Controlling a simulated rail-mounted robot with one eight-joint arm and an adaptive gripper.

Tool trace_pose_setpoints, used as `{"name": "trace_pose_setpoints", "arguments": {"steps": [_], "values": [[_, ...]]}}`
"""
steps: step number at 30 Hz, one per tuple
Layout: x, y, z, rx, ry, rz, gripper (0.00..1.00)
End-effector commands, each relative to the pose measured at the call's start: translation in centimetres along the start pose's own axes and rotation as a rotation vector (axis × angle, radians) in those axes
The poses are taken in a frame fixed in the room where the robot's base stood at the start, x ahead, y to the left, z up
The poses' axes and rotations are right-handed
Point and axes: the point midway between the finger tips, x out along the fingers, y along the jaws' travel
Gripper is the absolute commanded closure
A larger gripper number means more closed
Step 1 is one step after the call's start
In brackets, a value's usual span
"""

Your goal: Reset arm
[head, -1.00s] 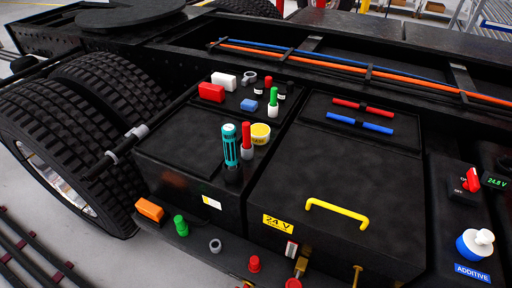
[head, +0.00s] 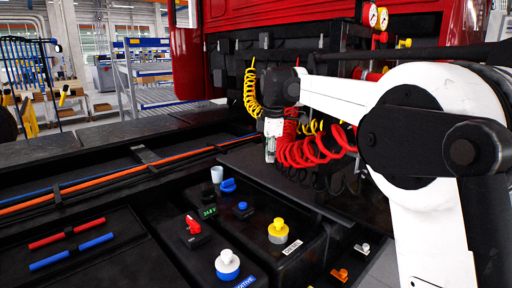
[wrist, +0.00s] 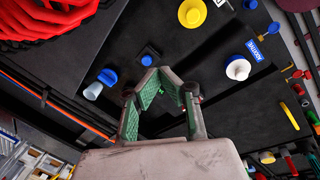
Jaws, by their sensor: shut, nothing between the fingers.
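My gripper (head: 270,152) hangs at the end of my white arm in the head view, above the black deck and just left of the red coiled hose (head: 310,145). In the wrist view my gripper (wrist: 158,78) has its green-padded fingers drawn together with nothing held. The black deck lies below the fingers. A small blue knob (wrist: 147,60) shows just beyond the fingertips; whether they touch it cannot be told from this view, but in the head view the gripper is well above the blue knob (head: 242,206).
The deck carries a white cup (head: 216,174), a blue cap (head: 228,185), a red switch (head: 193,224), a yellow cap (head: 279,227) and a white-and-blue additive cap (head: 227,262). A yellow coiled hose (head: 252,92) hangs at the red cab (head: 270,14). Red and blue bars lie left.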

Motion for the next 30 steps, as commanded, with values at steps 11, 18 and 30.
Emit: {"name": "trace_pose_setpoints", "arguments": {"steps": [11, 18, 30], "values": [[-3.9, -9.3, 4.5, 0.386, 0.019, 0.103, 1.00], [-4.7, -16.1, 6.9, 0.630, 0.047, 0.167, 1.00], [-3.0, -28.3, 9.9, 1.033, 0.124, 0.267, 1.00]]}}
